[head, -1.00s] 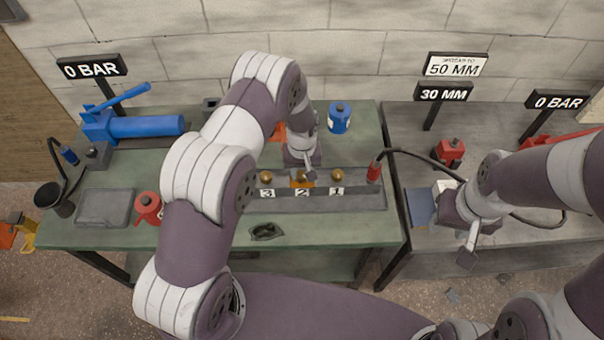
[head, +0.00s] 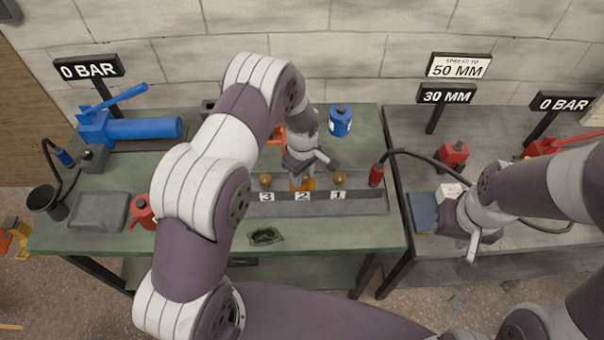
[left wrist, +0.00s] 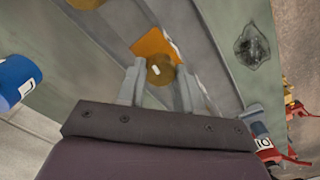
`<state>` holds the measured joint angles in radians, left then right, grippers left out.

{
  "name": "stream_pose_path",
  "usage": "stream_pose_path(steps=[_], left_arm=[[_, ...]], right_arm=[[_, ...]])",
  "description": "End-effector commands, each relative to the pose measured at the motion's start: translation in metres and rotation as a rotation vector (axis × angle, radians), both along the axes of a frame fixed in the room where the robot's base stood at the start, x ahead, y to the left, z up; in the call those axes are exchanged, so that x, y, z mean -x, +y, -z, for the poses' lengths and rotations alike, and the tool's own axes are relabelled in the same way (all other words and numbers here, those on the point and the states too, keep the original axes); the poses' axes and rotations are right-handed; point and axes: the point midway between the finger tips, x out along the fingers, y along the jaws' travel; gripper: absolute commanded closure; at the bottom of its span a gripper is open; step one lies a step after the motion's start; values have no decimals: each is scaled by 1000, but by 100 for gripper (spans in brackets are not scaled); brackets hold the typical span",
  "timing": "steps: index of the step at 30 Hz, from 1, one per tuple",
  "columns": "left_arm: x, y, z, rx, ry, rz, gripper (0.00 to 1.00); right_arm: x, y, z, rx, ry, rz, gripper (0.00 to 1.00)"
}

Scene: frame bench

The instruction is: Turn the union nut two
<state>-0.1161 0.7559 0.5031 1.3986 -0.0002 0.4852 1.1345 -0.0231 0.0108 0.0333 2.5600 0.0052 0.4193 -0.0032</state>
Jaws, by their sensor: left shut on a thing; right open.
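Three brass union nuts sit in a row on a grey manifold (head: 355,203) behind plates 3, 2 and 1. Nut three (head: 265,180) and nut one (head: 339,178) are in plain sight in the head view. My left gripper (head: 303,174) is down at the middle place and hides nut two there. In the left wrist view nut two (left wrist: 160,72) sits between the two fingers, with an orange piece (left wrist: 152,44) beside it. The left gripper is shut on it. My right gripper (head: 468,260) is open and empty over the right bench's front part.
A blue canister (head: 340,119) stands behind the manifold. A red fitting (head: 377,174) with a black hose is at its right end. A blue pump (head: 140,128) and a grey tray (head: 100,211) are at left. A red-topped block (head: 453,155) stands on the right bench.

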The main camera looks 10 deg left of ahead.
Motion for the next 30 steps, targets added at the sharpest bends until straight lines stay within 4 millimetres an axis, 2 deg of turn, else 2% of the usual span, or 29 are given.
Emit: stream_pose_path(steps=[17,18,19,20,30], left_arm=[[-2,-1,-2,1,-6,-27,95],[-2,-1,-2,1,-6,-27,52],[-2,-1,-2,1,-6,-27,42],[-2,-1,-2,1,-5,-27,39],[-2,0,-6,0,-4,-27,39]], right_arm=[[0,0,1,0,0,0,57],[0,0,1,0,0,0,57],[0,0,1,0,0,0,57],[0,0,1,0,0,0,57],[0,0,3,0,0,0,57]])
